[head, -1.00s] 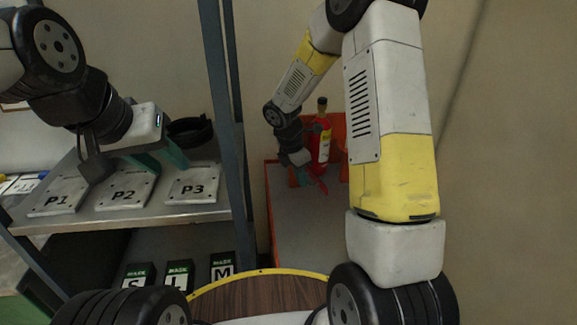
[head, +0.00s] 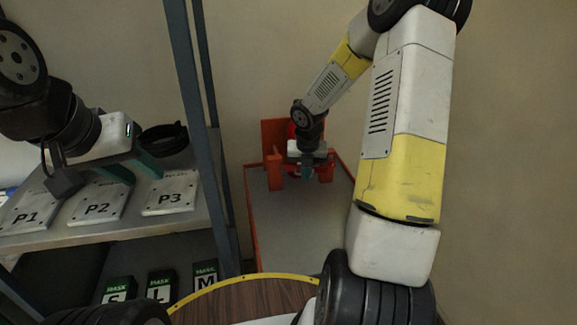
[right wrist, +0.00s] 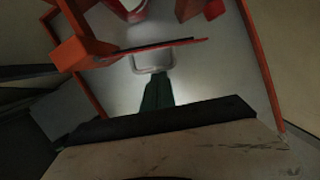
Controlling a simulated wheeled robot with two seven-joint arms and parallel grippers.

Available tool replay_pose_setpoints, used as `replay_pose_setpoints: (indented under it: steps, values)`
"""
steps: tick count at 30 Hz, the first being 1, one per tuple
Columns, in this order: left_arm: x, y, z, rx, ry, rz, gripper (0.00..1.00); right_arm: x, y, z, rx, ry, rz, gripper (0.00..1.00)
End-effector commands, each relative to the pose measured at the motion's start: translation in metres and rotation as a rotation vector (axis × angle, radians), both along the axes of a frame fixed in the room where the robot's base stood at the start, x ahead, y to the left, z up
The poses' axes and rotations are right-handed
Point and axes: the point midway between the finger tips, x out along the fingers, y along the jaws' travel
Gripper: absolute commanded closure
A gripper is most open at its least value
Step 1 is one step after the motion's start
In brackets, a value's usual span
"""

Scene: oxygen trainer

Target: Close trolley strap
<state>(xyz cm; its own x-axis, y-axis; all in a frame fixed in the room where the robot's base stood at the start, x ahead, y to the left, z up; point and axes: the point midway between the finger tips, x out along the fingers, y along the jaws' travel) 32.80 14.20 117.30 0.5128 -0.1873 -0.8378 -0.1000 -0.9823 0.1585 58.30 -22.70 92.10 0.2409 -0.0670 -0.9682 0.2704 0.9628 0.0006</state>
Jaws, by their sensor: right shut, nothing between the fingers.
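The orange-framed trolley (head: 256,222) stands against the back wall in the head view. A red cylinder (head: 291,131) at its far end is mostly hidden behind my right arm. In the right wrist view a thin red strip (right wrist: 185,44), seemingly the strap, crosses between orange posts, with a pale rectangular loop (right wrist: 167,67) at its middle. My right gripper (head: 306,173) is shut and empty in front of the cylinder. Its green fingertips (right wrist: 157,86) appear at the loop's near edge; contact is unclear. My left gripper (head: 134,168) is open and empty above the shelf.
The metal shelf (head: 120,232) at left holds plates P1, P2 and P3 (head: 170,194) and a black coil (head: 163,139). Mask boxes (head: 160,284) stand below. A shelf post (head: 190,100) rises between shelf and trolley. The trolley's near deck (head: 300,225) is clear.

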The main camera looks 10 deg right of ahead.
Motion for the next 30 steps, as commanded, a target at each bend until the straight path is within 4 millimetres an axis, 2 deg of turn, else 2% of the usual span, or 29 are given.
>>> replay_pose_setpoints:
  steps: [3,12,30]
  values:
    - [0.000,0.000,0.000,0.000,0.000,0.000,0.64,0.006,-0.007,0.000,0.001,0.000,0.062,1.00]
    - [0.000,0.000,0.000,0.000,0.000,0.000,0.64,0.018,-0.017,0.000,0.000,0.000,0.061,1.00]
    - [0.000,0.000,0.000,0.000,0.000,0.000,0.64,0.023,-0.020,0.000,0.000,0.000,0.061,1.00]
